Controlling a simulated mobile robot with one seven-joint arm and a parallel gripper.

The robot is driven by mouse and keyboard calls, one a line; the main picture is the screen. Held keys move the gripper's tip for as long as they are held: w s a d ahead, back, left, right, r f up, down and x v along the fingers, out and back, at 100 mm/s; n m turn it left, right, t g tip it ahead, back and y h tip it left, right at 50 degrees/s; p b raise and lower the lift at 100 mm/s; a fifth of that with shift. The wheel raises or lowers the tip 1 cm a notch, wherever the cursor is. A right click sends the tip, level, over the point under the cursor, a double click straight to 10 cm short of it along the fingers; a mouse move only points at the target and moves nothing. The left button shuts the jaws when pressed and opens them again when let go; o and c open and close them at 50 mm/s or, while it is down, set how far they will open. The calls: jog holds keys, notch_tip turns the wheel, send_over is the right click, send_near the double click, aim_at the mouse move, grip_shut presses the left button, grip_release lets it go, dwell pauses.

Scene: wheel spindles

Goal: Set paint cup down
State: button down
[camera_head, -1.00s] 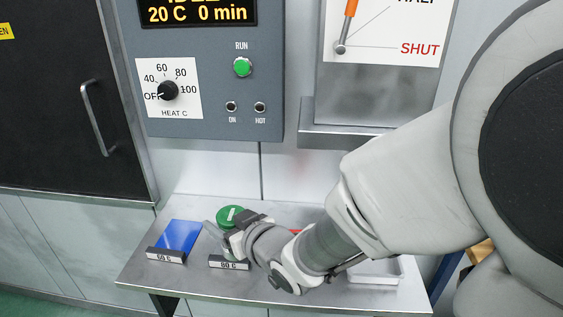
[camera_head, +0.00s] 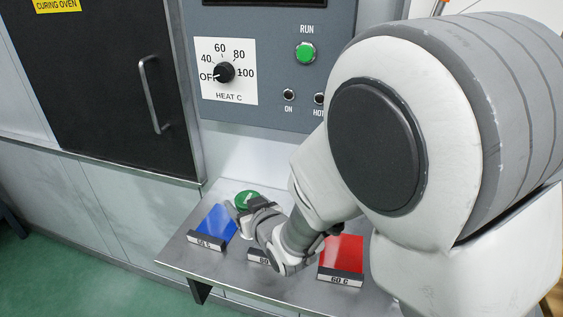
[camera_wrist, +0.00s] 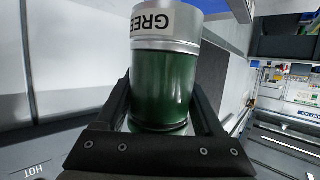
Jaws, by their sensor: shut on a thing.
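The paint cup (camera_wrist: 163,85) is a green and silver cylinder with a white label that reads "GREE" in the wrist view. Its green top (camera_head: 247,199) shows in the head view, over the metal shelf (camera_head: 190,257). My gripper (camera_head: 250,212) is shut on the cup, with a dark finger on each side of it. The wrist view shows my gripper (camera_wrist: 165,110) below and around the cup. The cup's bottom is hidden, so I cannot tell whether it touches the shelf.
The oven door (camera_head: 115,85) and control panel (camera_head: 270,65) are behind.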

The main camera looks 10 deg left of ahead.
jog(key=shift+w+a+f, duration=0.15)
jog(key=shift+a+f, duration=0.35)
jog(key=shift+f, duration=0.45)
jog(key=shift+w+a+f, duration=0.1)
jog(key=shift+a+f, duration=0.4)
jog(key=shift+f, duration=0.5)
jog(key=shift+w+a+f, duration=0.15)
jog(key=shift+a+f, duration=0.35)
jog(key=shift+f, duration=0.45)
jog(key=shift+f+b, duration=0.2)
jog(key=shift+b, duration=0.3)
grip_release()
jog(key=shift+r+p, duration=0.25)
jog(key=shift+p, duration=0.15)
